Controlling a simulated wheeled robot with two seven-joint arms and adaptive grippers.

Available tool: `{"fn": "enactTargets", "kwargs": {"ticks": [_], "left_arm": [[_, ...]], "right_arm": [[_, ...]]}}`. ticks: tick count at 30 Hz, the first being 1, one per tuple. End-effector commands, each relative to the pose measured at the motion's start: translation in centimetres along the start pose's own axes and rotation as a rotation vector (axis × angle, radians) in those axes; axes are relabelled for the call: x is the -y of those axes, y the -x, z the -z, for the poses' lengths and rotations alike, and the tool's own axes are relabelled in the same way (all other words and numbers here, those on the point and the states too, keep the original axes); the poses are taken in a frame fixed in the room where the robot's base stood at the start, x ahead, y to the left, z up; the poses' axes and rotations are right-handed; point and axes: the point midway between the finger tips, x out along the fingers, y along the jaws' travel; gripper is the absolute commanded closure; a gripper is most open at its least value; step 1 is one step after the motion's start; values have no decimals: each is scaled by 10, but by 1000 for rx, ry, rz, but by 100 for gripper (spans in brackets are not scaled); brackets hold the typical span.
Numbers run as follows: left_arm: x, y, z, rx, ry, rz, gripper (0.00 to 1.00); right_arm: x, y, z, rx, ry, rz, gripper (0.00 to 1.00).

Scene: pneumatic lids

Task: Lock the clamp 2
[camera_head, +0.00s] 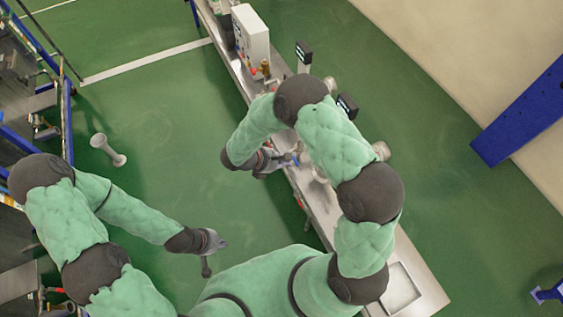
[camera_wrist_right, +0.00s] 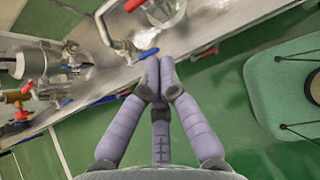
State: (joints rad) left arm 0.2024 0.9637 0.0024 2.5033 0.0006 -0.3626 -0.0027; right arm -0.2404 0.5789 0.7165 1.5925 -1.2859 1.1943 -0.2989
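My right gripper (camera_head: 285,160) is over the near edge of the long steel bench (camera_head: 316,203), beside a small blue handle. In the right wrist view, its fingertips (camera_wrist_right: 157,78) are drawn together with nothing visible between them. The blue handle (camera_wrist_right: 147,54) is just beyond the tips; I cannot tell whether they touch. It belongs to a valve-like fitting (camera_wrist_right: 126,46) below a round clear vessel (camera_wrist_right: 166,10). No label shows which clamp is number 2. My left gripper (camera_head: 213,243) hangs over the green floor, away from the bench; its finger opening is unclear.
In the wrist view, a metal fitting (camera_wrist_right: 72,60) and a red valve (camera_wrist_right: 22,93) are farther left along the bench. Open floor (camera_head: 180,110) is left.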

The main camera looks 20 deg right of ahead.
Motion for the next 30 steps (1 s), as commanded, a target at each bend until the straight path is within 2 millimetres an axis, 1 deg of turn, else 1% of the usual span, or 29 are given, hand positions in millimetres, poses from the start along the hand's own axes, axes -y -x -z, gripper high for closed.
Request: {"fn": "enactTargets", "kwargs": {"ticks": [1,9,12,15,19,30], "left_arm": [[2,-5,0,0,0,0,100],[7,-18,1,0,0,0,100],[8,-21,1,0,0,0,100],[8,-24,1,0,0,0,100],[9,-25,1,0,0,0,100],[9,-25,1,0,0,0,100]], "right_arm": [[1,-13,2,-1,0,4,100],[1,-62,2,-2,-2,5,100],[0,-72,-10,-2,-4,3,100],[1,-80,-17,-2,-2,2,100],[1,-86,-24,-2,-2,2,100],[0,-88,-26,-2,-1,1,100]]}}
